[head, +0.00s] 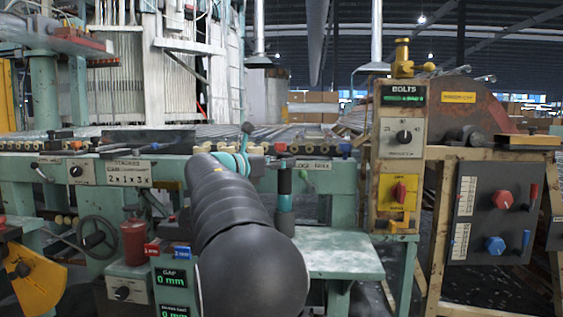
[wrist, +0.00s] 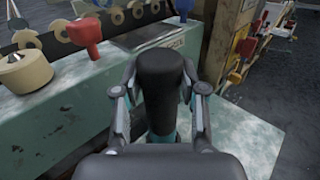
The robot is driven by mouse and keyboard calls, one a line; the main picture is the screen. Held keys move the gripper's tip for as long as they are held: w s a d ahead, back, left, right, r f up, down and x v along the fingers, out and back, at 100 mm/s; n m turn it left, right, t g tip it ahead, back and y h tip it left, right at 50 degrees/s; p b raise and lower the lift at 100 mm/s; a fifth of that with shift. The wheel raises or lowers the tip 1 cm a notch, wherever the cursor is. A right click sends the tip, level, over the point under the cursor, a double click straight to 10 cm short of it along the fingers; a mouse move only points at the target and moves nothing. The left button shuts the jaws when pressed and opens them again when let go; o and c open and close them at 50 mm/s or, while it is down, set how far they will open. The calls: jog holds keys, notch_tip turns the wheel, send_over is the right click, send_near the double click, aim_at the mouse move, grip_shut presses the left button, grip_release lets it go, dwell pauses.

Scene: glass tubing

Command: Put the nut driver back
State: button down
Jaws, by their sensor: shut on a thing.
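The nut driver (wrist: 160,75) shows in the wrist view as a thick black handle with a rounded end and a bit of teal at its lower end. My gripper (wrist: 160,95) is shut on it, one finger on each side. The handle stands roughly upright in the picture, above the pale green bench. Its working end is hidden behind my gripper. In the head view my own arm covers much of the middle, and I cannot make out the gripper's fingers there. No holder for the driver can be clearly identified.
A red knob (wrist: 84,34) and a wooden knob (wrist: 24,72) stand on the bench at the left. A pale green shelf (head: 343,262) is clear at the right. The bolts post (head: 400,150) rises beside it. A dark upright piece (head: 284,181) with teal below is unclear.

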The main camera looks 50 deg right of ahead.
jog(key=c, duration=0.7)
grip_release()
jog(key=shift+o, duration=0.2)
jog(key=shift+r, duration=0.25)
jog(key=w+a+p, duration=0.1)
jog(key=a, duration=1.1)
jog(key=shift+w+r, duration=0.2)
jog(key=shift+r, duration=0.25)
jog(key=s+a+f+m+t+y, duration=0.4)
jog(key=s+a+f+m+y, duration=0.4)
jog(key=s+a+f, duration=0.3)
jog(key=s+a+f+m+t+y, duration=0.3)
jog(key=s+a+f+m+y, duration=0.5)
jog(key=a+f, duration=1.2)
jog(key=s+y, duration=0.1)
jog(key=s, duration=0.3)
jog(key=shift+f+m+t+y, duration=0.3)
jog(key=shift+f+t, duration=0.05)
jog(key=shift+t, duration=0.05)
